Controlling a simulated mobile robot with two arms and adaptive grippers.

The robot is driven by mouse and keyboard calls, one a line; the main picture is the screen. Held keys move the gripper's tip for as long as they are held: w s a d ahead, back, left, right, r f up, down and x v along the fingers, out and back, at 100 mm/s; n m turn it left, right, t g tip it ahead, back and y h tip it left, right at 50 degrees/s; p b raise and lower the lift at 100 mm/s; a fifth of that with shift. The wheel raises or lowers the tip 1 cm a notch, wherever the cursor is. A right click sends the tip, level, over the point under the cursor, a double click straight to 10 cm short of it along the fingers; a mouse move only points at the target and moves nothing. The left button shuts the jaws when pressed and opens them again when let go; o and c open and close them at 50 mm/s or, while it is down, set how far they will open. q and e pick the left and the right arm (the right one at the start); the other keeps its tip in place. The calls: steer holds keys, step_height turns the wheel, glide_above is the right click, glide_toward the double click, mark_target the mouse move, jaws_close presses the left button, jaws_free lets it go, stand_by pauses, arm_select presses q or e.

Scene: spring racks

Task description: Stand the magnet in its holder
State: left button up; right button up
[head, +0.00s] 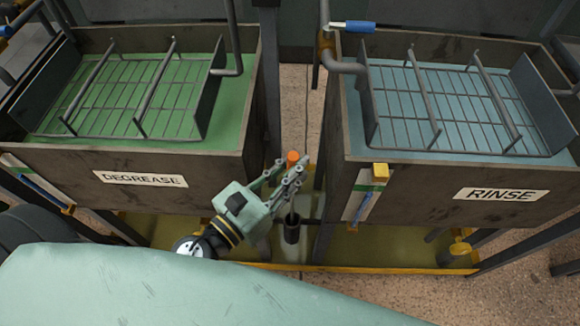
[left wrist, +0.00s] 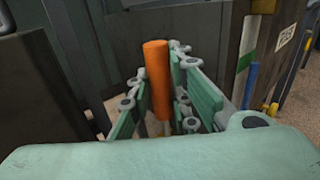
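The magnet has an orange handle (head: 293,157) and stands nearly upright. In the left wrist view the handle (left wrist: 156,75) is between the two fingers, with a thin shaft below it. My left gripper (head: 287,172) looks shut on the handle, its fingers close on both sides. The holder, a dark upright cup (head: 292,229), stands below the gripper between the two tanks. A thin dark rod shows at the cup's mouth; I cannot tell how deep it goes in. My right gripper is not in view.
The DEGREASE tank (head: 70,161) with a wire rack is on the left. The RINSE tank (head: 420,177) with another rack is on the right. Pipes and a blue-handled valve (head: 357,26) are at the back. A yellow-edged tray (head: 390,266) lies below. The gap between the tanks is narrow.

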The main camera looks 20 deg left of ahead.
arm_select(q)
steer(key=o, duration=0.5)
steer(key=shift+c, duration=0.2)
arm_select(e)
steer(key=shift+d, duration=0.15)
arm_select(q)
steer(key=shift+f, duration=0.15)
steer(key=v, duration=0.8)
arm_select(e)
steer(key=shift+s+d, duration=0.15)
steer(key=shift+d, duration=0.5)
arm_select(q)
steer(key=shift+r, duration=0.25)
